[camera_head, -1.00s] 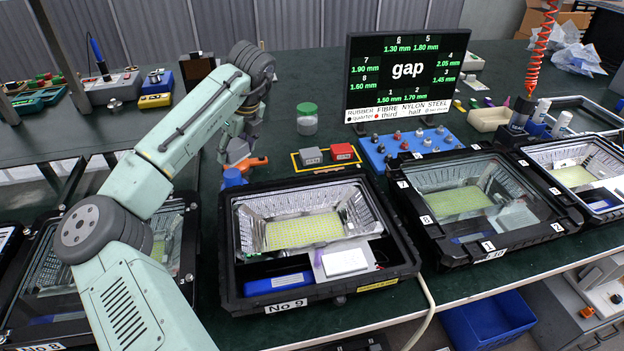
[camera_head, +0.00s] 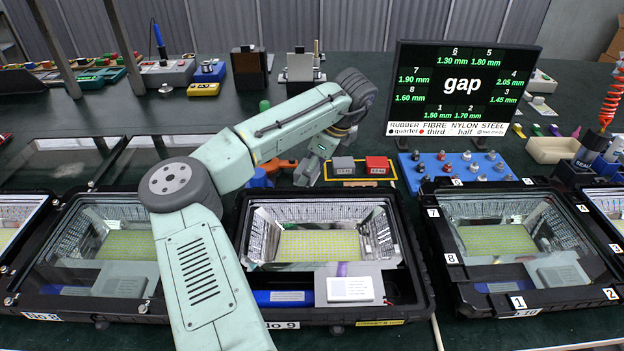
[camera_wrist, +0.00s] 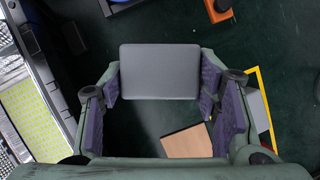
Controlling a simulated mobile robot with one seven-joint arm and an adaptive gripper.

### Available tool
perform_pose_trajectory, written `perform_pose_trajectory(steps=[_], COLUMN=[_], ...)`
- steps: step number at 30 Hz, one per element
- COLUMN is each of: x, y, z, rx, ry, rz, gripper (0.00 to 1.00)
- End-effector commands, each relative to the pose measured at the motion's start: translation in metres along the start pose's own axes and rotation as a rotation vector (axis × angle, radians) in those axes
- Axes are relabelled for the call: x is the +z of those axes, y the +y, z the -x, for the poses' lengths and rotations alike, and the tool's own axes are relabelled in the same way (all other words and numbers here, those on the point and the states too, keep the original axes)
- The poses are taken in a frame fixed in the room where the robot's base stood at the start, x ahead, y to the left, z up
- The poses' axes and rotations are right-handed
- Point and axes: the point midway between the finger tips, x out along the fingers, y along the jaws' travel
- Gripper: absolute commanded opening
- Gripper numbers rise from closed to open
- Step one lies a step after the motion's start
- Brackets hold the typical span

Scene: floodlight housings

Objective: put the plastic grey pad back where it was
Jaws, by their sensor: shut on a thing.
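A flat grey pad (camera_wrist: 160,72) with rounded corners sits between the fingertips of my gripper (camera_wrist: 160,82) in the wrist view. My gripper is shut on it, with a dark purple-lined finger at each side. The pad is held above the dark green bench top. In the head view my gripper (camera_head: 308,168) hangs behind the open No 9 housing (camera_head: 415,275), just left of the yellow-outlined area (camera_head: 350,183). I cannot make out the pad clearly in that view.
A grey block (camera_head: 343,164) and a red block (camera_head: 377,165) stand in the yellow outline. A tan square (camera_wrist: 188,142) lies below my gripper. An orange-handled tool (camera_head: 277,166) is left of it. The gap screen (camera_head: 462,85) and blue knob tray (camera_head: 452,170) are to the right.

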Motion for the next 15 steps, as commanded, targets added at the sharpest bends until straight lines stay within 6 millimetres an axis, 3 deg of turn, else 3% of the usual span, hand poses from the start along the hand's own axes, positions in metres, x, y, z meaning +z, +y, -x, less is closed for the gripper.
perform_pose_trajectory(steps=[10, 15], x=[-0.014, -0.015], y=[0.0, 0.0], z=[-0.034, -0.037], rx=[0.0, -0.002], ry=[0.0, 0.0], rz=[0.0, 0.001], gripper=[0.3, 0.3])
